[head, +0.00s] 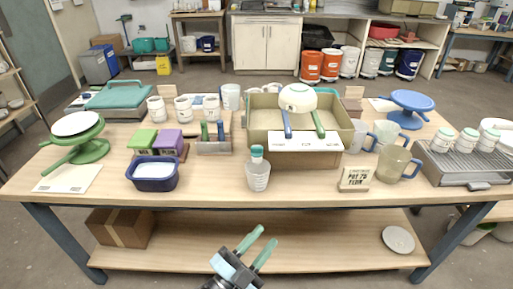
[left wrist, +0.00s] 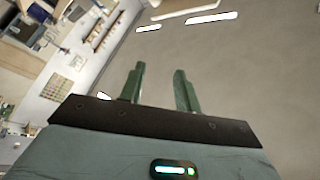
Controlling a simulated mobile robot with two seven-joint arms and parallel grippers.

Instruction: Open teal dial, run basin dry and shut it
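The olive basin (head: 337,147) stands at the middle back of the table. A white rounded dispenser (head: 298,97) sits over it, with a blue lever (head: 287,123) and a green lever (head: 318,124) slanting down in front. Below them is a white panel (head: 290,142) with small markings. I cannot pick out a teal dial, and the basin's contents are hard to tell. My left gripper (head: 267,237) is open and empty, low in front of the table's edge, well away from the basin. It also shows in the left wrist view (left wrist: 160,75), fingers apart. My right gripper is out of view.
A clear bottle with a teal cap (head: 257,170) stands in front of the basin, and a small sign (head: 355,178) to its right. Glass mugs (head: 393,162), a blue tub (head: 152,175) and a grey drip tray (head: 470,165) flank them. The front table strip is mostly clear.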

